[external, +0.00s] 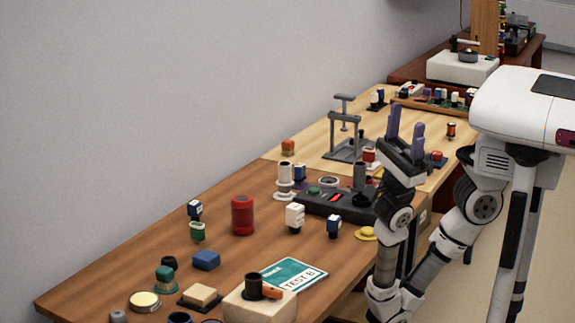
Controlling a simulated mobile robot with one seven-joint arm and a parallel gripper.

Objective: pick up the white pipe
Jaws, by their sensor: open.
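A grey frame (345,135) stands on the lighter table behind. The brown table's left end has bare room.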

